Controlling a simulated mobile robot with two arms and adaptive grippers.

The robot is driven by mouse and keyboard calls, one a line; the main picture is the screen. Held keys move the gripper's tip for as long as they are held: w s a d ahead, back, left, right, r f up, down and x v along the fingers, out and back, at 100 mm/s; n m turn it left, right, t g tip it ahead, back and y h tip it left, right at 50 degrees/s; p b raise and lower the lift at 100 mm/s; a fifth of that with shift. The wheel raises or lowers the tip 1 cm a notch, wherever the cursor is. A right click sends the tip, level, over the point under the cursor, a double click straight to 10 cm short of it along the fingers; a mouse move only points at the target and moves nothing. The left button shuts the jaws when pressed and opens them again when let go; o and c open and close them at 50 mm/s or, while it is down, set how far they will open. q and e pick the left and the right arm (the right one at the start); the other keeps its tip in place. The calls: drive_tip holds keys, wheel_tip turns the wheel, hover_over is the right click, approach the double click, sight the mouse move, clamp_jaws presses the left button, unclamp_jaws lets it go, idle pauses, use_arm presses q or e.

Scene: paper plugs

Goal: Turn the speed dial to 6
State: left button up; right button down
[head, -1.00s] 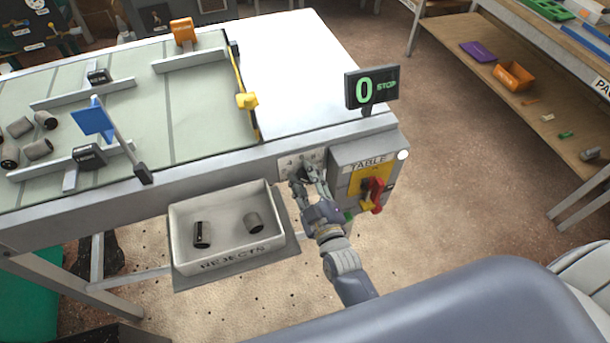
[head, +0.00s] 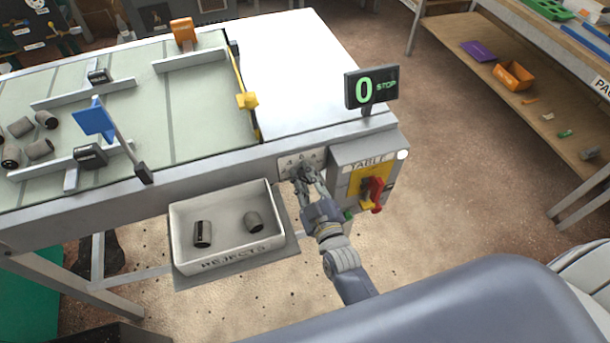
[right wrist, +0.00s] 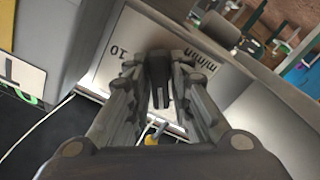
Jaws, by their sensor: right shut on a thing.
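The speed dial (right wrist: 158,70) is a dark knob on a light plate (right wrist: 130,38) with printed marks, on the front side of the table. In the right wrist view "10" and part of "m/min" can be read on the plate. My right gripper (head: 306,178) is at the plate, its fingers (right wrist: 158,92) closed on the dial from both sides. In the head view the gripper hides the dial, and I cannot read its setting. The display (head: 372,87) above reads a green 0 and STOP. My left gripper is not in view.
Right of the plate is the TABLE switch box with a red and yellow handle (head: 374,189). A REJECTS bin (head: 222,262) with two dark plugs hangs to the left. The belt (head: 190,110) holds several plugs and guides.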

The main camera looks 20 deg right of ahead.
drive_tip(key=m+p, duration=0.1)
drive_tip(key=m, duration=0.5)
drive_tip(key=shift+d+m, duration=0.15)
drive_tip(key=shift+m, duration=0.25)
idle(0.4)
drive_tip(key=c, duration=1.6)
unclamp_jaws()
drive_tip(key=s, duration=1.2)
drive_tip(key=shift+d, duration=0.2)
